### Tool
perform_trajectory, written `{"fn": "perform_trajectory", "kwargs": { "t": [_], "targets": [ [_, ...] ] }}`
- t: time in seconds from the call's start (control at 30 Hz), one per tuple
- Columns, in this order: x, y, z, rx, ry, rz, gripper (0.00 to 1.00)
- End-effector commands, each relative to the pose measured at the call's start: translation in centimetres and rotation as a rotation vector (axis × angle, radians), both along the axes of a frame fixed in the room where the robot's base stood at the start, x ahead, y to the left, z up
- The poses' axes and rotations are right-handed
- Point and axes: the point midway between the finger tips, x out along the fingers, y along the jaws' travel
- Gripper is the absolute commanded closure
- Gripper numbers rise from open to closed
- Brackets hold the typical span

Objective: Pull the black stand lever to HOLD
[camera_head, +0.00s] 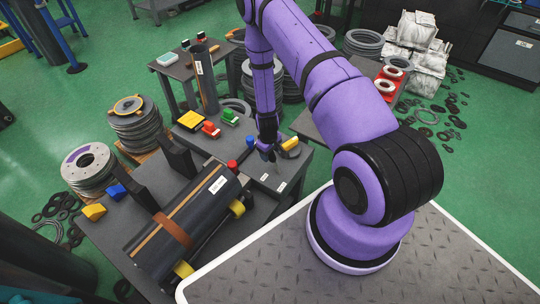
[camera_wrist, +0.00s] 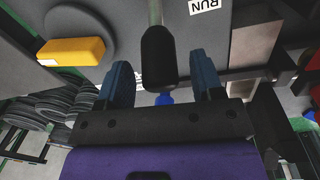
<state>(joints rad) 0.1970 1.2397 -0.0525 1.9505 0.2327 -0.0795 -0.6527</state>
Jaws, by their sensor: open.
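The black stand lever shows in the wrist view as a black grip (camera_wrist: 158,58) on a pale metal rod. My gripper (camera_wrist: 160,70) is open, with one blue-grey finger on each side of the grip. Gaps show between the grip and both fingers. A RUN label (camera_wrist: 205,5) is on the grey surface beyond the lever. In the head view my gripper (camera_head: 267,153) is low over the right part of the grey bench; the lever cannot be made out clearly there. No HOLD label can be read.
A yellow block (camera_wrist: 72,52) lies left of the fingers, and a blue part (camera_wrist: 164,98) shows between them. In the head view a red knob (camera_head: 232,165) and a dark flanged cylinder (camera_head: 185,225) are left of my gripper. A yellow part (camera_head: 290,144) is close on its right.

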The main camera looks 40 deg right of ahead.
Motion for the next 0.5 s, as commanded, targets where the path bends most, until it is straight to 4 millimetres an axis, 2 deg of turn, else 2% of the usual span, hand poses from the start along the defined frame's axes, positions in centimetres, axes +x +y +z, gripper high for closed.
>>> {"fn": "perform_trajectory", "kwargs": {
  "t": [0.2, 0.5],
  "targets": [
    [0.1, -0.1, -1.8, 0.0, -0.001, 0.001, 0.39],
    [0.1, -0.1, -2.1, 0.0, -0.001, 0.001, 0.39]
  ]
}}
